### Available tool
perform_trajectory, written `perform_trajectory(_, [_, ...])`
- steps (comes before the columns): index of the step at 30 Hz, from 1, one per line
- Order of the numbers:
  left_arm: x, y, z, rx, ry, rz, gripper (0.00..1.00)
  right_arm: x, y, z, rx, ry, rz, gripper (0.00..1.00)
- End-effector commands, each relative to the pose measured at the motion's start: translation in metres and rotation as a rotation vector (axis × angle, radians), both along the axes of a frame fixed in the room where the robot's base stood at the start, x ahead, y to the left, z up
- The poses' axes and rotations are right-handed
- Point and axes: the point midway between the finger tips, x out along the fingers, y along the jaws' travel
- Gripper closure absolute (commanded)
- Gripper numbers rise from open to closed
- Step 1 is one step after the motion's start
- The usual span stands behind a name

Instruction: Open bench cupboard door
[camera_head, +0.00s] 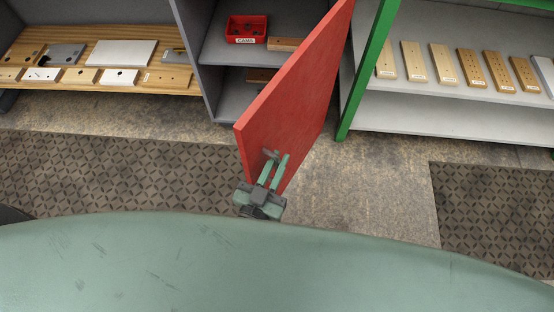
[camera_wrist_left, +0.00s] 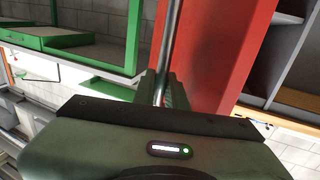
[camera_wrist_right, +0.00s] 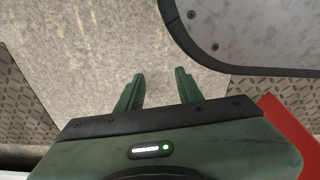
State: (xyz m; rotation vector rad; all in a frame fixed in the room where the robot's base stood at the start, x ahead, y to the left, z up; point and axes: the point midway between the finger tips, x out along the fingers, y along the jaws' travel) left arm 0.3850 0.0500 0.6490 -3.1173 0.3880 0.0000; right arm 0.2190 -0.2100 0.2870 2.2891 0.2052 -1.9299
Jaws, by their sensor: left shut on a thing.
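The red cupboard door (camera_head: 293,95) stands swung well out from the grey bench cupboard (camera_head: 262,54), and the shelves inside show. My left gripper (camera_head: 273,170) is at the door's near lower part, shut on the door handle (camera_head: 270,154). In the left wrist view the handle (camera_wrist_left: 170,40) is a metal bar running between the fingers (camera_wrist_left: 162,88), beside the red door (camera_wrist_left: 222,50). My right gripper (camera_wrist_right: 158,88) is open and empty above the floor in the right wrist view. A red surface (camera_wrist_right: 292,130), probably the door, shows at that view's lower right.
A red bin labelled CAMS (camera_head: 246,29) and wooden pieces (camera_head: 287,44) are inside the cupboard. A wooden bench top (camera_head: 110,38) with boards is at left. A green-framed shelf (camera_head: 366,75) with several labelled boards is at right, close to the door. Bare floor (camera_head: 385,190) lies right of the door.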

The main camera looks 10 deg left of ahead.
Motion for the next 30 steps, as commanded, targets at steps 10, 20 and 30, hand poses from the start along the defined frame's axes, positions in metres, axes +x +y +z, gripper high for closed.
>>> perform_trajectory(10, [0.000, 0.000, 0.001, -0.001, -0.002, 0.001, 0.79, 0.000, 0.000, 0.000, 0.000, 0.000, 0.000, 0.64])
perform_trajectory(20, [-0.031, 0.008, 0.000, 0.001, 0.003, 0.000, 0.79, -0.001, -0.001, 0.000, 0.001, -0.004, 0.000, 0.64])
perform_trajectory(30, [-0.073, 0.019, 0.000, 0.000, -0.001, 0.000, 0.79, -0.014, -0.003, -0.010, -0.002, 0.010, 0.002, 0.64])
